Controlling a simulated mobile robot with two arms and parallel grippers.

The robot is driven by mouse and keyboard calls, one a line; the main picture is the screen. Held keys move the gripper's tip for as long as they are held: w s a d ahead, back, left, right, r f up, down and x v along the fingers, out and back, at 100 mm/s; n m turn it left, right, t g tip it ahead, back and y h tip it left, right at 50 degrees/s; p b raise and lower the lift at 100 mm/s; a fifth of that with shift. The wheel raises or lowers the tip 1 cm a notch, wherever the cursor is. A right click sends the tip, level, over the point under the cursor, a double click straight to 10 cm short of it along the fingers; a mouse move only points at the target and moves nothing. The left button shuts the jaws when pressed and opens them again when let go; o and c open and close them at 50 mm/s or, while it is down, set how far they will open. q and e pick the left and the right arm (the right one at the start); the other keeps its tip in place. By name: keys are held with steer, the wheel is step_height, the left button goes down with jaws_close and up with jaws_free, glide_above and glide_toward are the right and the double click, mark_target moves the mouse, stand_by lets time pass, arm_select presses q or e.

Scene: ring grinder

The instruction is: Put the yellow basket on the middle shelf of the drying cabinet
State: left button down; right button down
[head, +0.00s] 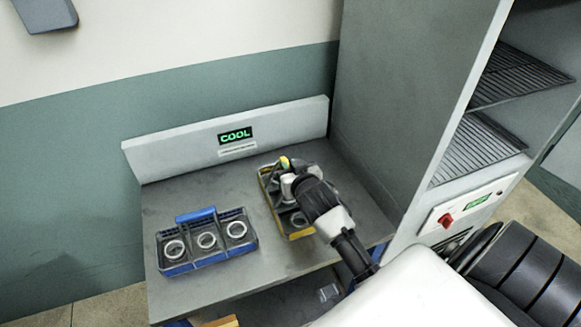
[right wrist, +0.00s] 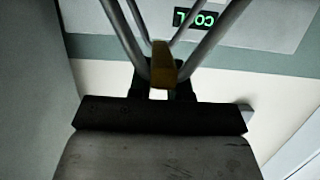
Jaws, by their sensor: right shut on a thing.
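The yellow basket (head: 301,234) is on the right part of the grey bench, largely covered by my right gripper (head: 292,184). A pale ring shows inside it. My right gripper is shut on its yellow handle (head: 284,162); the handle also shows between the fingers in the right wrist view (right wrist: 162,66). I cannot tell whether the basket touches the bench. The drying cabinet (head: 400,110) stands open to the right. Two wire shelves show in it, an upper one (head: 515,76) and a lower one (head: 478,147); its top is out of view. My left gripper is not in view.
A blue basket (head: 207,252) holding three rings stands on the left of the bench (head: 165,205). A backboard with a green COOL sign (head: 235,136) runs along the wall. The cabinet's side wall rises close beside the bench. A red switch (head: 446,220) sits below the shelves.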

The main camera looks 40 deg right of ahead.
steer(key=c, duration=1.1)
jaws_free()
steer(key=shift+o, duration=0.2)
